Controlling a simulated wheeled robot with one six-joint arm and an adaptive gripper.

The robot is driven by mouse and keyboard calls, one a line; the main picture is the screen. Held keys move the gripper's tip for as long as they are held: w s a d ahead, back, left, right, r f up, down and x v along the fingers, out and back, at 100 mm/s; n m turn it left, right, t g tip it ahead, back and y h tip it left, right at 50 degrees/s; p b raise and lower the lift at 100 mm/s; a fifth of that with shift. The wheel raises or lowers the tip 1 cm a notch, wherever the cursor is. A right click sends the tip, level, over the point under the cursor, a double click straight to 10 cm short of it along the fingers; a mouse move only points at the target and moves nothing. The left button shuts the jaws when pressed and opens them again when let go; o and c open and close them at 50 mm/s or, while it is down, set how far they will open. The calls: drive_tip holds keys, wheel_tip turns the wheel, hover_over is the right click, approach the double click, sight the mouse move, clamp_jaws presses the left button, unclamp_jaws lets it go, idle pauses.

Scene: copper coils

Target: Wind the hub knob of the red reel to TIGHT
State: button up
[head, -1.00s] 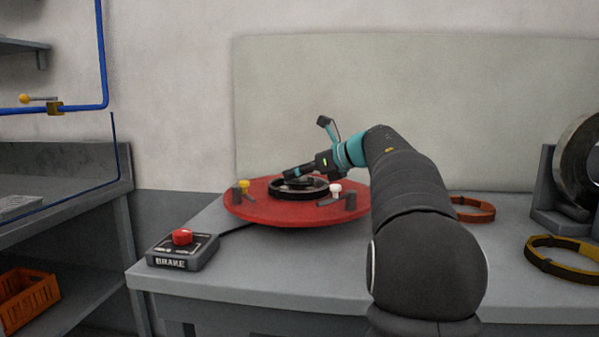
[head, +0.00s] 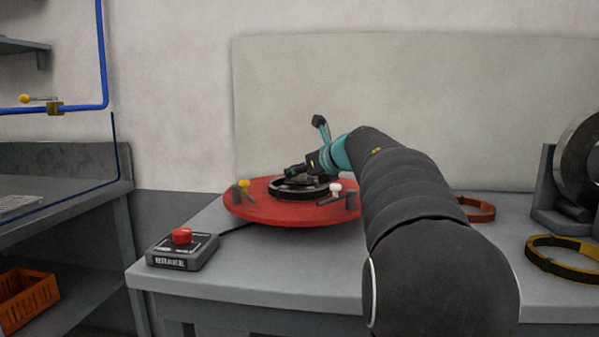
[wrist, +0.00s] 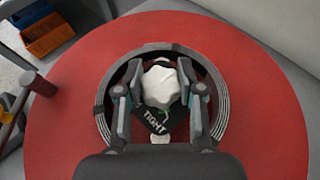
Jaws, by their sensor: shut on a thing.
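The red reel (head: 260,206) lies flat on the grey bench, with a dark coil ring (head: 284,191) around its hub. In the wrist view the red disc (wrist: 62,125) fills most of the picture, and the coil ring (wrist: 229,100) surrounds the hub. A pale, lobed hub knob (wrist: 160,85) sits inside the ring. My gripper (wrist: 159,92) has one finger on each side of the knob and is shut on it. A dark plate marked TIGHT (wrist: 156,121) shows just below the knob. In the head view my gripper (head: 296,173) is over the hub, and the knob is hidden.
A brake box (head: 190,252) with a red button (head: 181,236) stands left of the reel. Yellow-topped (head: 243,184) and white-topped (head: 335,188) clamps stand on the reel. An orange-brown ring (head: 476,209) and a yellow-black ring (head: 566,258) lie to the right.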

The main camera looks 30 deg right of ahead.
drive_tip(key=shift+a+m+h, duration=0.1)
drive_tip(key=shift+m+h, duration=1.5)
drive_tip(key=shift+h, duration=0.3)
drive_tip(key=shift+m+h, duration=0.4)
drive_tip(key=o, duration=1.2)
drive_tip(key=shift+c, duration=0.2)
drive_tip(key=v, duration=1.2)
drive_tip(key=shift+f, duration=0.1)
